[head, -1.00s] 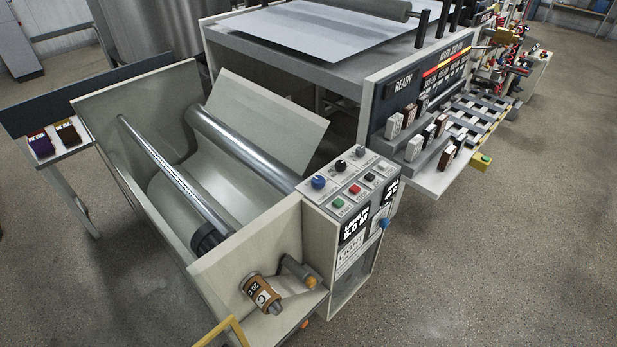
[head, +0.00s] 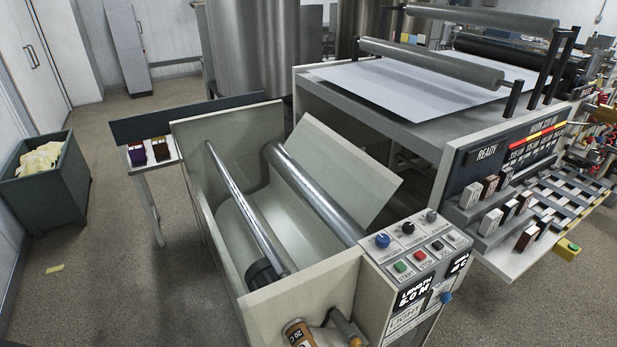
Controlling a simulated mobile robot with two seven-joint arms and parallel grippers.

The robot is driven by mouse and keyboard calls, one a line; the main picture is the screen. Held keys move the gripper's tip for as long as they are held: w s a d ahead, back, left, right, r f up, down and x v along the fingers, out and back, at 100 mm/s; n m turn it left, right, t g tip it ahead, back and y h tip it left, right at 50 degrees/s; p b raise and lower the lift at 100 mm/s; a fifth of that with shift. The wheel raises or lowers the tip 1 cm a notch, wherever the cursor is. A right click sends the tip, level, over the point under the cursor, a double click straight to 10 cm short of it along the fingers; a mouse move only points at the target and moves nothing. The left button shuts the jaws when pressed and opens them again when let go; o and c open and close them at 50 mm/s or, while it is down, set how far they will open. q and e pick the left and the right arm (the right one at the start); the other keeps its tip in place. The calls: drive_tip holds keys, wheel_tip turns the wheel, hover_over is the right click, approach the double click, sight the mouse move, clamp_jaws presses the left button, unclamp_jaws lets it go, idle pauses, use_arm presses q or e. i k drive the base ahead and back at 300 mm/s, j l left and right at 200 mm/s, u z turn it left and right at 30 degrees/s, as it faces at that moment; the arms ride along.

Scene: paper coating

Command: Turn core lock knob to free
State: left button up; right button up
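The control box (head: 408,290) stands at the lower right of the winding machine in the head view. Its sloped top has a blue knob (head: 382,240), a black knob (head: 407,228) and a grey knob (head: 431,216) in a row. A second blue knob (head: 446,297) sits on its front face. The small knob labels are too blurred to read, so I cannot tell which is the core lock knob or how it is set. A bare metal core shaft (head: 245,205) spans the trough. Neither of my grippers is in view.
Green (head: 401,267) and red (head: 419,255) buttons sit below the knobs. A brown roll (head: 299,333) and an orange-tipped lever (head: 355,342) are cut off at the bottom edge. A grey bin (head: 50,185) stands at left.

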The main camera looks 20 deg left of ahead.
sight(382, 240)
drive_tip(key=i+l+u, duration=0.2)
drive_tip(key=u, duration=0.25)
drive_tip(key=i+l+u, duration=0.6)
drive_tip(key=l+u, duration=0.3)
drive_tip(key=j, duration=0.1)
